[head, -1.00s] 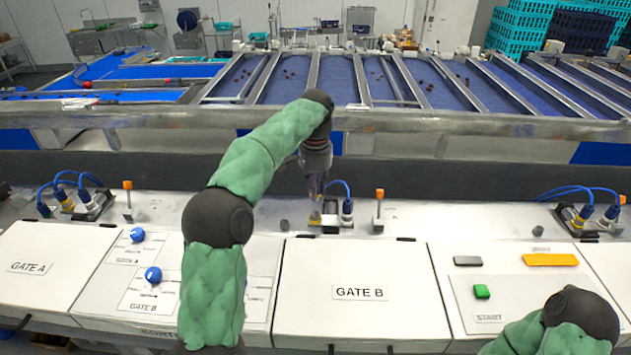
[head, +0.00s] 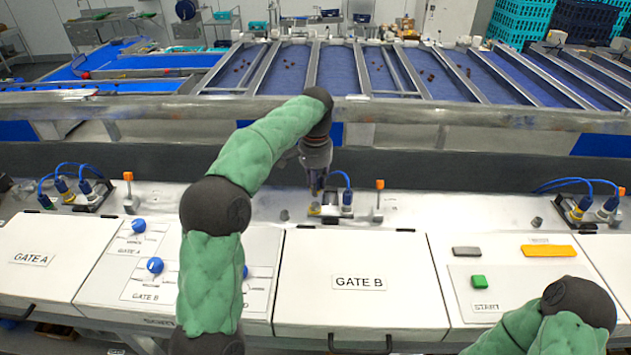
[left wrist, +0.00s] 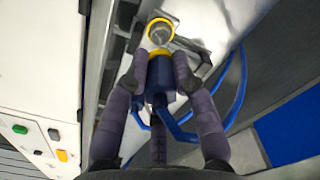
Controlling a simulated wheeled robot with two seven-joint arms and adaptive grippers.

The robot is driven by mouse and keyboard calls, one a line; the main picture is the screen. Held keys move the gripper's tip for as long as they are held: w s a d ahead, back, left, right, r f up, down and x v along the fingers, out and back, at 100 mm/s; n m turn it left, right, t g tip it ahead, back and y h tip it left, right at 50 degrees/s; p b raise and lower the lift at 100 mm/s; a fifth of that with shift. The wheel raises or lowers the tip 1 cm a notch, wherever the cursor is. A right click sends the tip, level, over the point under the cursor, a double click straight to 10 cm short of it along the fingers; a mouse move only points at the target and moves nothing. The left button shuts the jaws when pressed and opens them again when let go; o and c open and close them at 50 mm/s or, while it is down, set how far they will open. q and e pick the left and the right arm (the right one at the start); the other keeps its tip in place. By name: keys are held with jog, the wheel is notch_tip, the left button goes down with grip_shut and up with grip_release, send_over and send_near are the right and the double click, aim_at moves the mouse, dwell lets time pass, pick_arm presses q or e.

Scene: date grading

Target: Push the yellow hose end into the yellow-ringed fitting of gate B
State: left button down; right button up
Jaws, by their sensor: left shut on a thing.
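My left gripper (head: 316,193) is low over the fitting block behind the GATE B lid (head: 357,297). In the left wrist view my left gripper (left wrist: 158,68) is shut on the yellow hose end (left wrist: 158,78), a blue plug with a yellow band between the fingertips. The yellow-ringed fitting (left wrist: 160,31) is straight beyond the plug's tip, its round mouth facing the camera. The two look very close; I cannot tell whether they touch. In the head view the gripper mostly hides the hose end, and yellow of the fitting (head: 314,209) shows below it. My right gripper is out of view.
A blue-collared plug (head: 347,198) with a blue hose stands just right of the fitting. An orange-topped post (head: 379,198) is further right. In the wrist view, blue hose (left wrist: 235,95) loops right of the fingers. The GATE B lid is clear.

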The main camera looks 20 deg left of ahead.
pick_arm(q)
jog(key=shift+f, duration=0.15)
dwell(0.5)
jog(key=shift+f, duration=0.35)
jog(key=shift+f+b, duration=0.5)
jog(key=shift+f, duration=0.05)
jog(key=shift+f+p, duration=0.2)
jog(key=shift+p, duration=0.4)
dwell(1.0)
jog(key=shift+f+b, duration=0.45)
jog(key=shift+f, duration=0.85)
dwell(1.5)
jog(key=c, duration=1.7)
grip_release()
jog(key=shift+c, duration=0.2)
